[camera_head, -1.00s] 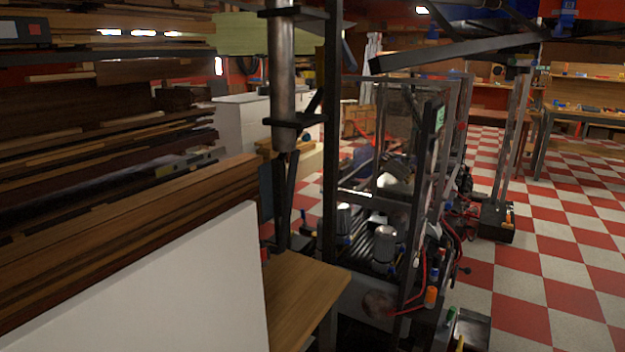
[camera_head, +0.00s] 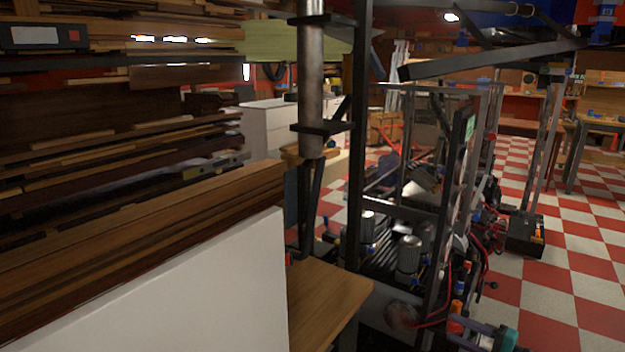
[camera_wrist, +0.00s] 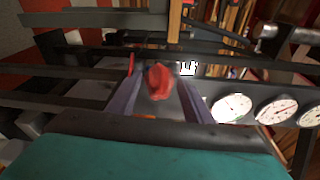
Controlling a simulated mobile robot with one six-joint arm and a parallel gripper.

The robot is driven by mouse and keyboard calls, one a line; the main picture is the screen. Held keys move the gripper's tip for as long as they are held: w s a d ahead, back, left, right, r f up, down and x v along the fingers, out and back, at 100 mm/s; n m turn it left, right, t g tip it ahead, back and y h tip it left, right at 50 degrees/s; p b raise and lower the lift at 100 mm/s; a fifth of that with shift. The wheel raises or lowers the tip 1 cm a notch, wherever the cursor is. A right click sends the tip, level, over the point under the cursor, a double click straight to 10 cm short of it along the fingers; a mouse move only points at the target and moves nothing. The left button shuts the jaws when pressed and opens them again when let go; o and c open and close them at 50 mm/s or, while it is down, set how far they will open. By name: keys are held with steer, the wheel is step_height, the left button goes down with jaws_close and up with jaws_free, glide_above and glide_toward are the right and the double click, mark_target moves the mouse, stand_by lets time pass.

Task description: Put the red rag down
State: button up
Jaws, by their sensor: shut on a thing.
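The red rag (camera_wrist: 159,82) shows in the middle of the wrist view as a small crumpled bundle. My gripper (camera_wrist: 157,70) is shut on it, with one purple finger on each side and the teal body along the bottom edge. My gripper also shows in the head view (camera_head: 468,332) at the bottom edge, right of centre, in front of the dark framed machine. I cannot make out the rag clearly there. Whether the rag touches anything beneath it is hidden.
The dark metal frame (camera_head: 360,140) of the machine stands close to my gripper, with dark bars crossing the wrist view. White dial gauges (camera_wrist: 276,110) are at its right. A wooden bench top (camera_head: 325,292) and stacked planks (camera_head: 130,240) lie left. Checkered floor (camera_head: 565,260) is open at right.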

steer(key=w+a+r+n+g+y, duration=0.1)
steer(key=a+r, duration=0.5)
steer(key=a, duration=0.5)
steer(key=w+a+r+n+g+y, duration=0.1)
steer(key=a+r, duration=0.5)
steer(key=a, duration=0.4)
steer(key=w+a+r+n+g+y, duration=0.1)
steer(key=a+r, duration=0.5)
steer(key=a, duration=0.5)
step_height(320, 180, up, 9)
steer(key=p, duration=1.8)
steer(key=d, duration=0.7)
steer(key=shift+d, duration=0.25)
steer(key=shift+s, duration=0.1)
